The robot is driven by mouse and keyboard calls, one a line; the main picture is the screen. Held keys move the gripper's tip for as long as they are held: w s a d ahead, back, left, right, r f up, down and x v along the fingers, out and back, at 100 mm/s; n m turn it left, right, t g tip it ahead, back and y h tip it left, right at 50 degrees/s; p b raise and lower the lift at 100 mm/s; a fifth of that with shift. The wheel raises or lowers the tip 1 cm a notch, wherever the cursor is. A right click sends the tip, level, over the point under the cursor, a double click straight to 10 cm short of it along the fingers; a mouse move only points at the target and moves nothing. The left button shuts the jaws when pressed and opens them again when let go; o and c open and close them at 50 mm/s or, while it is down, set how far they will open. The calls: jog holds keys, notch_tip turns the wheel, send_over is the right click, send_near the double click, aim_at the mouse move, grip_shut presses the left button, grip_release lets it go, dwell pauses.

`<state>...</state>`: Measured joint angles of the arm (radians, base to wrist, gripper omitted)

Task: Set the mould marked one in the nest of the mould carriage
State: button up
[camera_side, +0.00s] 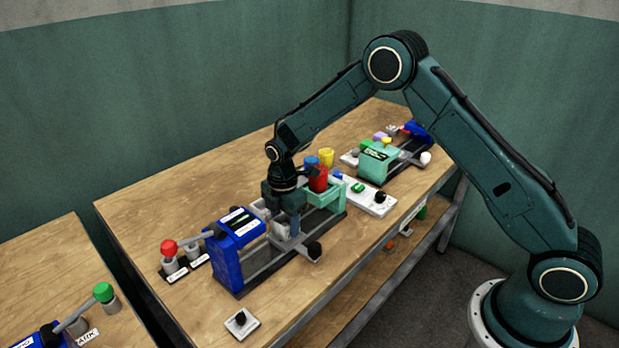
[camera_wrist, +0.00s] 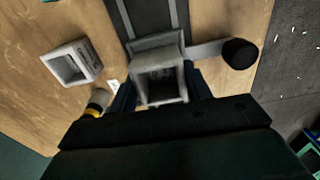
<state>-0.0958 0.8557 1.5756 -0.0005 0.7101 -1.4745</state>
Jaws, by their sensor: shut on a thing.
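The carriage has a side bar with a black knob (camera_wrist: 240,53).
Another grey open mould (camera_wrist: 68,66) lies on the table beside the rails. The blue press (camera_side: 232,252) stands left of my gripper. A green press (camera_side: 378,162) is farther back. The front left table is mostly clear.

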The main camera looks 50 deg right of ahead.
jog(key=shift+f, duration=0.7)
dwell(1.0)
jog(key=o, duration=1.2)
notch_tip(320, 180, up, 14)
jog(key=shift+f, duration=0.1)
